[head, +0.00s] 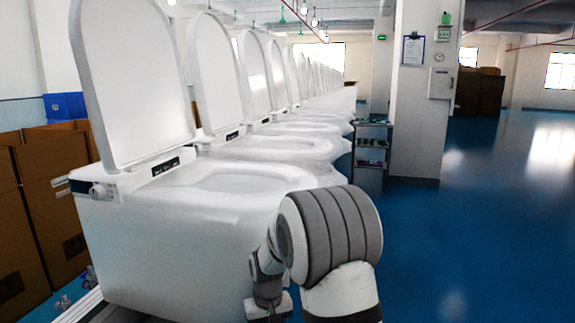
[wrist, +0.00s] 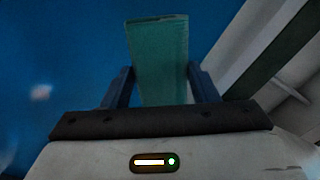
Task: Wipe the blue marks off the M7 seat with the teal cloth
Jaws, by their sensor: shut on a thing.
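My gripper (wrist: 160,88) is shut on the teal cloth (wrist: 158,50), which shows as a flat folded piece between the two dark fingers in the wrist view. Blue floor lies beyond the cloth there. In the head view my arm is in front of the nearest toilet (head: 170,240), and the gripper and cloth are hidden from that view. The nearest toilet has its lid raised and its white seat (head: 225,182) down. I see no blue marks on the visible part of the seat. I cannot read which toilet is M7.
A long row of white toilets with raised lids (head: 215,72) runs to the back. Cardboard boxes (head: 45,190) and a blue crate (head: 65,106) stand at the left. A shelf cart (head: 371,150) stands by a pillar (head: 415,110). The blue floor (head: 480,230) at right is clear.

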